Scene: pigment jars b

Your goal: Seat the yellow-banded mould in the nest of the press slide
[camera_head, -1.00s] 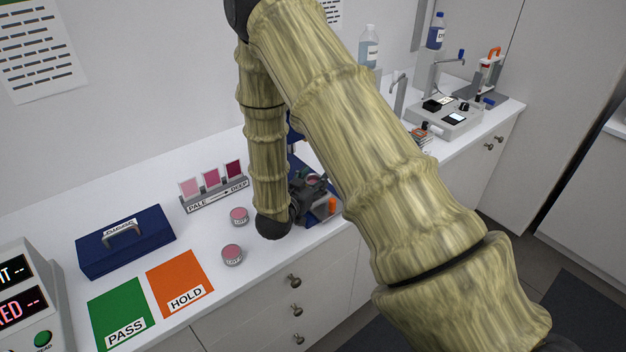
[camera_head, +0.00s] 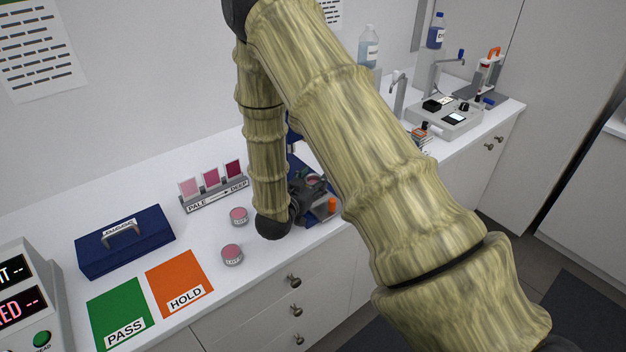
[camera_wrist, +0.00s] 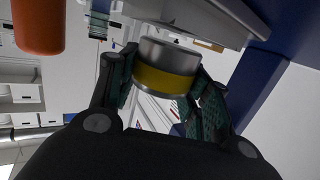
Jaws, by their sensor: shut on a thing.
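The yellow-banded mould (camera_wrist: 167,67) is a short metal cylinder with a yellow band, held between the fingers of my gripper (camera_wrist: 160,88) in the wrist view. My gripper is shut on it. In the head view my gripper (camera_head: 308,186) is at the blue press (camera_head: 300,165), which is mostly hidden behind my arm. In the wrist view a grey metal part (camera_wrist: 225,22) of the press lies just beyond the mould, and its blue frame (camera_wrist: 255,85) is at the right. An orange handle (camera_wrist: 38,25) is at the upper left. I cannot tell whether the mould touches the nest.
Two round pink jars (camera_head: 232,254) stand on the counter left of my gripper. The shade stand (camera_head: 213,192), blue case (camera_head: 126,242), green PASS mat (camera_head: 122,312) and orange HOLD mat (camera_head: 180,283) are further left. A grey scale (camera_head: 446,115) is at the right.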

